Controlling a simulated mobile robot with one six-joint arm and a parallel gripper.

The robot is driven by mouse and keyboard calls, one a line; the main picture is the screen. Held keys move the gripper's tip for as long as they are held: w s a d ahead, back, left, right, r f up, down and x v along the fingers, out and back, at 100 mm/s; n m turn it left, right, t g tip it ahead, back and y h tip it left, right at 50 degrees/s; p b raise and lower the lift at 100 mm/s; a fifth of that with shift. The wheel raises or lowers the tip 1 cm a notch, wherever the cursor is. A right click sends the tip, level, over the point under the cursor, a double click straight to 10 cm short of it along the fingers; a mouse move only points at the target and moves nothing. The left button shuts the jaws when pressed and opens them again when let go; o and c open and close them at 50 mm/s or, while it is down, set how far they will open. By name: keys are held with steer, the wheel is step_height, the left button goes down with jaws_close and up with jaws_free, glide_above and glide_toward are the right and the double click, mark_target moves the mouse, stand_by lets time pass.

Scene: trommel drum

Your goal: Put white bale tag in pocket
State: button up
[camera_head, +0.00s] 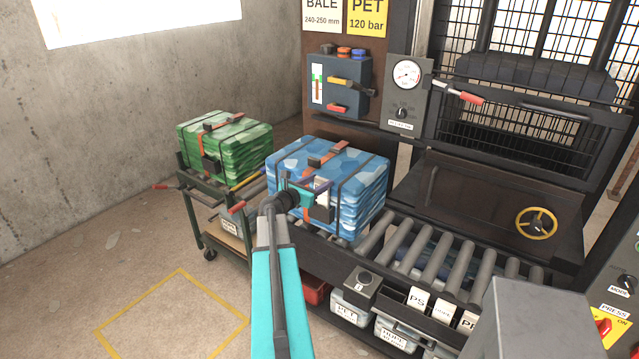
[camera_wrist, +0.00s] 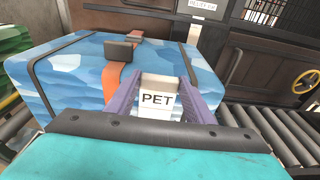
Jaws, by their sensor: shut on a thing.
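The white bale tag (camera_wrist: 158,99), printed PET, is upright between the purple fingers of my gripper (camera_wrist: 160,103) in the wrist view. My gripper (camera_head: 312,190) is shut on it at the front of the blue bale (camera_head: 362,176). A small white part of the tag (camera_head: 321,184) shows in the head view. A dark pocket-like piece (camera_head: 321,214) is on the bale's front, just below the gripper. The tag's lower end is hidden by my gripper in the wrist view, so I cannot tell whether it touches the pocket.
The blue bale sits on a roller conveyor (camera_head: 400,255). A green bale (camera_head: 225,145) rests on a cart (camera_head: 232,235) at left. Bins with labelled cards (camera_head: 443,312) line the conveyor's front. The press with a yellow handwheel (camera_head: 536,222) stands at right.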

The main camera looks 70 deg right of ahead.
steer(key=shift+f+b, duration=0.3)
steer(key=shift+f, duration=0.15)
steer(key=o, duration=1.3)
steer(key=shift+r, duration=0.1)
steer(key=r+b+v, duration=0.1)
steer(key=b+v, duration=0.1)
steer(key=v, duration=1)
